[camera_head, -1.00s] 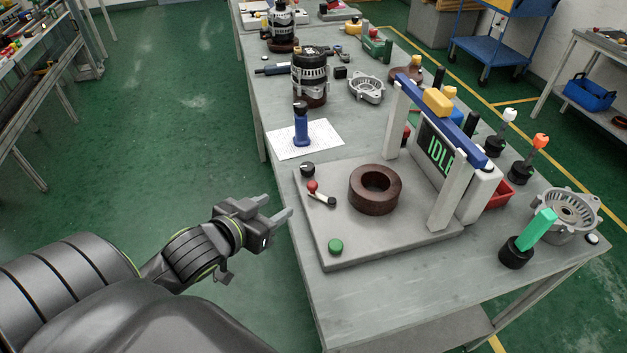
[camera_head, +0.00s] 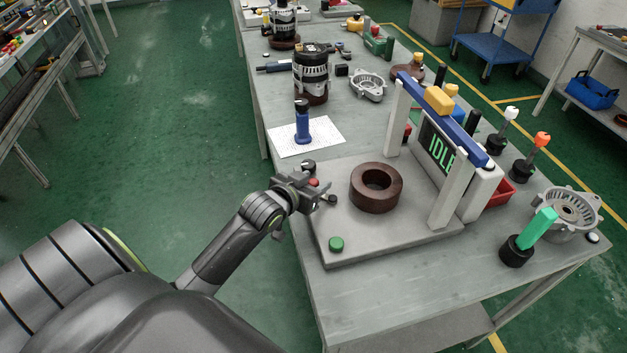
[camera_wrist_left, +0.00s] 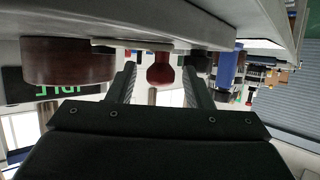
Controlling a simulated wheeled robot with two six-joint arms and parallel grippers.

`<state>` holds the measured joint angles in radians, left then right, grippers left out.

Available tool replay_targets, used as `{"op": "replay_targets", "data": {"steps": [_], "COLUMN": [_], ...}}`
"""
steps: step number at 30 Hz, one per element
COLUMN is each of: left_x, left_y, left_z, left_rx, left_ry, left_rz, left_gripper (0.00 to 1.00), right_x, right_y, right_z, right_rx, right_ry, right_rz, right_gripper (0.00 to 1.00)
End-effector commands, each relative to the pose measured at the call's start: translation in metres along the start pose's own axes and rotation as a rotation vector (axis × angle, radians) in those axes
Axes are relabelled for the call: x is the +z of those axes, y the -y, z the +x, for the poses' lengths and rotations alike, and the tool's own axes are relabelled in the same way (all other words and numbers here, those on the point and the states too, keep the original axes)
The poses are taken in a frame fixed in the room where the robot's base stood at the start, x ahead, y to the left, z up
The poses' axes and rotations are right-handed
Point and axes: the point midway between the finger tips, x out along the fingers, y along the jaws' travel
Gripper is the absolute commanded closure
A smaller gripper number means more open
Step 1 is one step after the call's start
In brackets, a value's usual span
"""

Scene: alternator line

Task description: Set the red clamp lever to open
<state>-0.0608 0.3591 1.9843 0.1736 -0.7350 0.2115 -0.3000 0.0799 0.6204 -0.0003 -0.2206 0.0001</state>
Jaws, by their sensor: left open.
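The red clamp lever's round red knob (camera_head: 314,182) shows at the left edge of the grey fixture plate (camera_head: 340,215). The rest of the lever is partly hidden by my gripper. My left gripper (camera_head: 320,184) is open at the lever, with a finger on each side of the knob. In the left wrist view, which looks upside down, the red knob (camera_wrist_left: 160,72) stands between the two open fingers (camera_wrist_left: 158,85). Gaps show on both sides of it, so it looks ungripped. My right gripper is not in view.
A black knob (camera_head: 308,166) sits just behind the lever, and a green button (camera_head: 336,244) is in front. A brown ring (camera_head: 376,188) lies on the plate to the right. A blue-topped frame stands behind it, with a screen (camera_head: 437,148) reading IDLE.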

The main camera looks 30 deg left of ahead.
Motion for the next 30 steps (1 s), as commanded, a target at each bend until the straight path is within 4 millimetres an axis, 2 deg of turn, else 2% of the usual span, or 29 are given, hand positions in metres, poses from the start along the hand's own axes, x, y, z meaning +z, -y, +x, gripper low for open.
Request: {"op": "replay_targets", "data": {"steps": [10, 21, 30], "left_x": [-0.0002, -0.0001, -0.0001], "left_y": [-0.0001, 0.0, 0.0005], "left_z": [0.0035, 0.0033, 0.0082], "left_rx": [0.0, 0.0, 0.067], "left_ry": [0.0, 0.0, 0.003], "left_rz": [0.0, 0.0, 0.03], "left_gripper": [0.54, 0.99, 0.99], "right_x": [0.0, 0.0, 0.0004], "right_y": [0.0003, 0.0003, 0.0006], "right_z": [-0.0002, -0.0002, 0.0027], "right_rx": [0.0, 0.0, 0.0], "right_ry": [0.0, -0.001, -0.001], "right_rz": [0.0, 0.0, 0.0], "right_gripper": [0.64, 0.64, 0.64]}}
